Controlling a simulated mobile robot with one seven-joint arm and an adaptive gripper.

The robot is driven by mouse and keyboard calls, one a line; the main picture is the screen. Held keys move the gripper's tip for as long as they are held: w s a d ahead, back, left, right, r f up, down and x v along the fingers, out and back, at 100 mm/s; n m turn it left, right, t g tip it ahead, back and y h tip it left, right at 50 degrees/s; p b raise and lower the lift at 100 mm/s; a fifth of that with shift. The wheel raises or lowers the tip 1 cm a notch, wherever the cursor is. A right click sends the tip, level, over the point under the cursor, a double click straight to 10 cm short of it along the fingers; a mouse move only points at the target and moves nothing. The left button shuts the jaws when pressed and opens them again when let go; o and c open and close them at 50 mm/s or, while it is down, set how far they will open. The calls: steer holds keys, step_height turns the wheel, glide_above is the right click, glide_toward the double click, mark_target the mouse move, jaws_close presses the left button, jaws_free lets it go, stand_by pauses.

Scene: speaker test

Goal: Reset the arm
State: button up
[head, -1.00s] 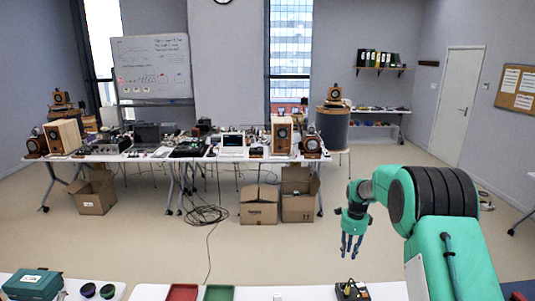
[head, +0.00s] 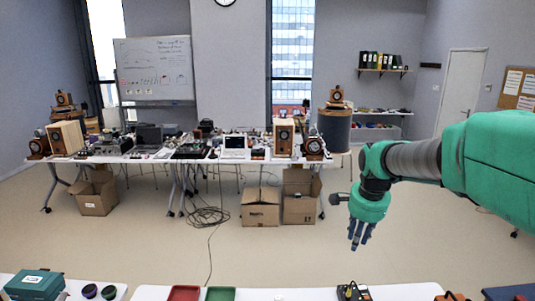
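My green arm (head: 490,165) reaches in from the right edge of the head view. My gripper (head: 356,246) hangs fingers down, above and behind the near table (head: 265,294). Its blue fingers look slightly apart, with nothing visible between them. It touches nothing that I can see.
Across the open floor (head: 290,260), a long table carries speakers (head: 283,137) and laptops. Cardboard boxes (head: 260,207) and cables (head: 205,216) lie on the floor.

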steer(key=s+a+r+n+t, duration=0.1)
steer(key=s+a+r+n, duration=0.15)
steer(key=s, duration=0.55)
steer(key=s+a+r+n, duration=0.1)
steer(key=s+r+n, duration=0.2)
steer(key=s, duration=0.5)
steer(key=s+a+f+n+t, duration=0.1)
steer(key=s+n, duration=0.2)
steer(key=s, duration=0.5)
steer(key=s+a+f+n, duration=0.1)
steer(key=s+f+n, duration=0.1)
steer(key=s, duration=0.7)
steer(key=shift+n+t, duration=0.4)
steer(key=shift+n, duration=0.35)
